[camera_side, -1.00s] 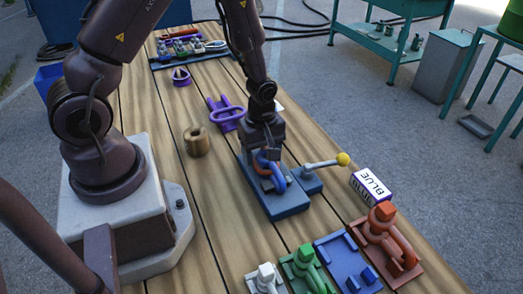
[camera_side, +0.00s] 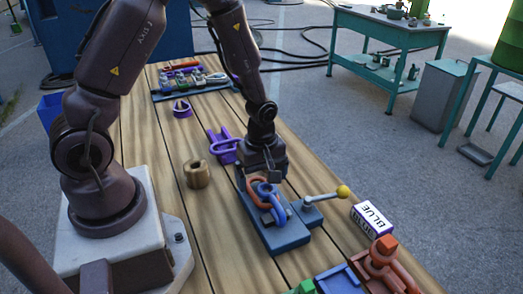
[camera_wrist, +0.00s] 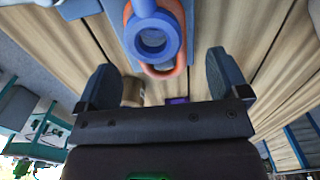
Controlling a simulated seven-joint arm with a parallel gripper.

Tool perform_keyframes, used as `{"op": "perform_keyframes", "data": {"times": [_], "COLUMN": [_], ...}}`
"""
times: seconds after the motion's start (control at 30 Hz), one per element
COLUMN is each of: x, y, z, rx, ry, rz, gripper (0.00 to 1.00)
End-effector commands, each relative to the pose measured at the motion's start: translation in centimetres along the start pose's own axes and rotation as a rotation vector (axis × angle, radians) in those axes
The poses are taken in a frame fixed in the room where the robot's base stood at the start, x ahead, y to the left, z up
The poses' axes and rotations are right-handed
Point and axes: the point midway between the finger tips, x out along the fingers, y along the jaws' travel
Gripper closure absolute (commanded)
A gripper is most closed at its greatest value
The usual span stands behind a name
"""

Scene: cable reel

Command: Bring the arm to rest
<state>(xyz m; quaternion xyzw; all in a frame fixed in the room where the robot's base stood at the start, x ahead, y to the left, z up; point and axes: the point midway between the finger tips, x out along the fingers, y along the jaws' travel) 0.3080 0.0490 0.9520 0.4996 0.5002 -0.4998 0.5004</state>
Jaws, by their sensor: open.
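My gripper (camera_side: 258,180) is open and empty, just above the blue fixture (camera_side: 285,238) on the wooden table. In the wrist view its two fingers stand wide apart (camera_wrist: 160,80) with nothing between their tips. A blue ring-shaped part (camera_wrist: 152,38) and an orange link (camera_wrist: 165,70) sit on the fixture, ahead of the fingers in the wrist view. The fixture has a lever with a yellow ball knob (camera_side: 343,192), which points to the right. My gripper partly hides the back of the fixture in the side view.
A tan spool (camera_side: 196,174) and a purple holder (camera_side: 223,147) stand left of and behind the fixture. A box marked BLUE (camera_side: 371,218) is at the right. An orange-red fixture (camera_side: 383,262) is at the front. A tool tray (camera_side: 190,83) lies at the back.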

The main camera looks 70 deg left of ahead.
Motion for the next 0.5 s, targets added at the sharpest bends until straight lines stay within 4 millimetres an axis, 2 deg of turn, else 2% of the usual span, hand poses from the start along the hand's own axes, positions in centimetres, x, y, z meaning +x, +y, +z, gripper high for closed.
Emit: {"op": "perform_keyframes", "data": {"times": [0.1, 0.3, 0.5], "x": [-2.8, -6.9, -9.3], "y": [0.1, 0.1, 0.1], "z": [0.0, 0.0, 0.0], "rx": [0.000, 0.001, 0.001], "ry": [0.002, 0.002, 0.001], "rz": [0.009, 0.008, 0.003], "gripper": [0.07, 0.07, 0.07]}}
